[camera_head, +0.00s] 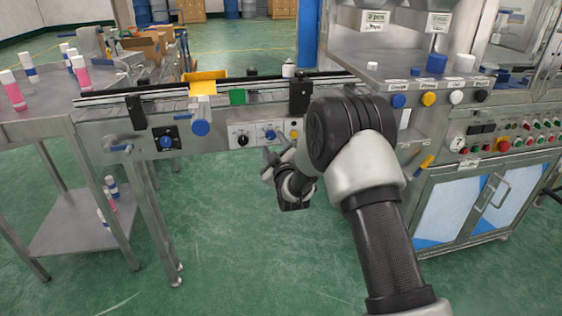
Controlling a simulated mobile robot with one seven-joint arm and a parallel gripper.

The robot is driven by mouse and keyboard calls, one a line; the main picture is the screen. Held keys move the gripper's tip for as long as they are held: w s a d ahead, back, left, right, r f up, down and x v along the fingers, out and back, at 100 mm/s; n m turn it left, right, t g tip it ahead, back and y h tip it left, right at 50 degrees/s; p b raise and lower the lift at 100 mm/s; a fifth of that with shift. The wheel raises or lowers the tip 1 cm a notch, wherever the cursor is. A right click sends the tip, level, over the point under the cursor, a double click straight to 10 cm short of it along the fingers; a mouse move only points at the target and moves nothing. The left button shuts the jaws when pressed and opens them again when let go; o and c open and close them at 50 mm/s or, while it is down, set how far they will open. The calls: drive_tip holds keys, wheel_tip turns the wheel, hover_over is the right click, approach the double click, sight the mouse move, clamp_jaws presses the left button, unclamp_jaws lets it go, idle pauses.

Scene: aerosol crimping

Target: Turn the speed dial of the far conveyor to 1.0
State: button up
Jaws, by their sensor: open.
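A conveyor (225,88) runs across the back, with controls on its front face. A blue dial (167,142) sits on a black square plate at the left. A black knob (242,140) and a blue knob (269,135) sit on a pale panel (255,129) further right. The dial readings are too small to read, and I cannot tell which knob is the far conveyor's speed dial. My gripper (271,161) is open and empty, just below and in front of the pale panel, apart from the knobs.
A crimping machine (455,75) with coloured knobs and a cabinet (460,205) stands at the right. The green floor (235,250) in front is clear.

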drive_tip(key=p+v, duration=0.1)
drive_tip(key=v, duration=1.2)
drive_tip(key=shift+s, duration=0.2)
